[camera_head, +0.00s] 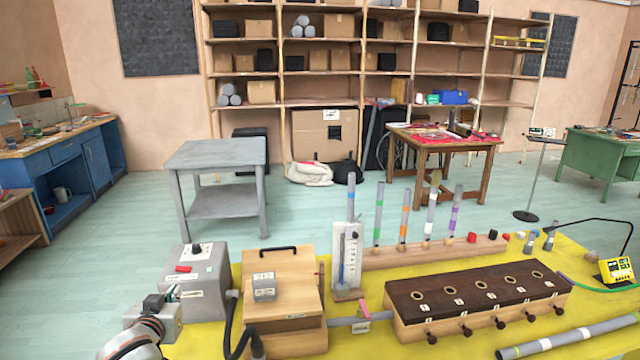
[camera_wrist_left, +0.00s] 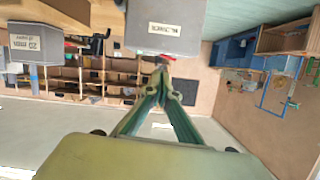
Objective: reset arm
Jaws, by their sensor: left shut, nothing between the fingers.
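My left gripper (camera_head: 168,296) is at the lower left, beside the front-left side of the grey blower box (camera_head: 196,278). In the left wrist view the two green fingers (camera_wrist_left: 161,84) meet at their tips, shut with nothing between them. The underside-up grey box with its label (camera_wrist_left: 166,35) is just beyond the tips; I cannot tell if they touch it. My right gripper is in neither view.
A yellow-covered table holds a wooden box (camera_head: 283,327), a dark-topped box with several holes (camera_head: 480,295) and a rack with several upright tubes (camera_head: 420,252). A black hose (camera_head: 232,325) hangs near my left arm. Floor (camera_head: 120,235) behind is open.

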